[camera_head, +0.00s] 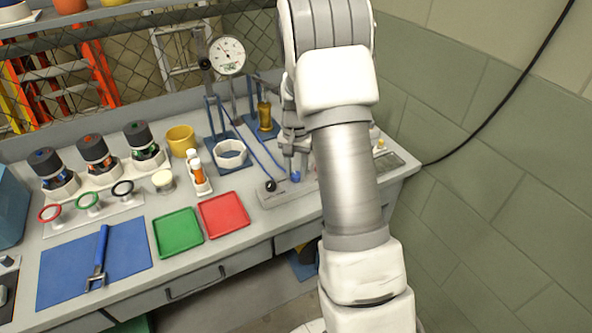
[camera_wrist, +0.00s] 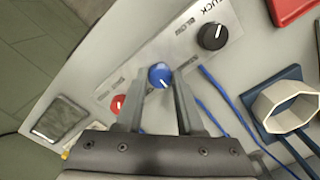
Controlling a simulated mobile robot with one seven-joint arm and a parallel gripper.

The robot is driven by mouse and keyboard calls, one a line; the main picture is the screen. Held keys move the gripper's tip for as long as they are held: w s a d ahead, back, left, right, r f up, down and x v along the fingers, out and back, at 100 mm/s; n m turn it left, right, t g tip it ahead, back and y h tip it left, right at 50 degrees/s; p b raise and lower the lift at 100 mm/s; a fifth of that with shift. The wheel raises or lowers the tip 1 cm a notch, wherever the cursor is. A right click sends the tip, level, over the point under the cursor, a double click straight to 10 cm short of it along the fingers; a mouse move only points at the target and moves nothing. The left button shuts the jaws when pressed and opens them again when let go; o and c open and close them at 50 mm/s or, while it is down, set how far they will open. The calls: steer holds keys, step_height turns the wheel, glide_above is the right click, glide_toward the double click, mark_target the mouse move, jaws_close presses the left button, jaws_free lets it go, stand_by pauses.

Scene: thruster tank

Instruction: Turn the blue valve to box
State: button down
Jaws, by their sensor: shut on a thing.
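The blue valve (camera_head: 296,176) is a small round knob on a light grey panel near the bench's right side. In the wrist view the blue valve (camera_wrist: 160,73) has a white pointer line on its top, aimed down and slightly right. My gripper (camera_head: 294,164) points down at it. In the wrist view the fingers of my gripper (camera_wrist: 160,88) stand on both sides of the knob and are shut on it. Printed labels beside the knob are too blurred to read surely. "Box" is not legible anywhere.
A black knob (camera_wrist: 213,36) and a red knob (camera_wrist: 118,104) flank the valve on the panel. A blue tube (camera_wrist: 228,108) runs close by. A white hexagonal ring (camera_head: 230,153), a red tray (camera_head: 225,216) and a green tray (camera_head: 178,232) lie to the left.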

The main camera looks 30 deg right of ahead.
mark_target(296, 174)
steer(key=c, duration=0.5)
jaws_free()
steer(key=shift+r, duration=0.1)
step_height(296, 174, up, 17)
steer(key=shift+r+p, duration=0.15)
steer(key=shift+p, duration=0.6)
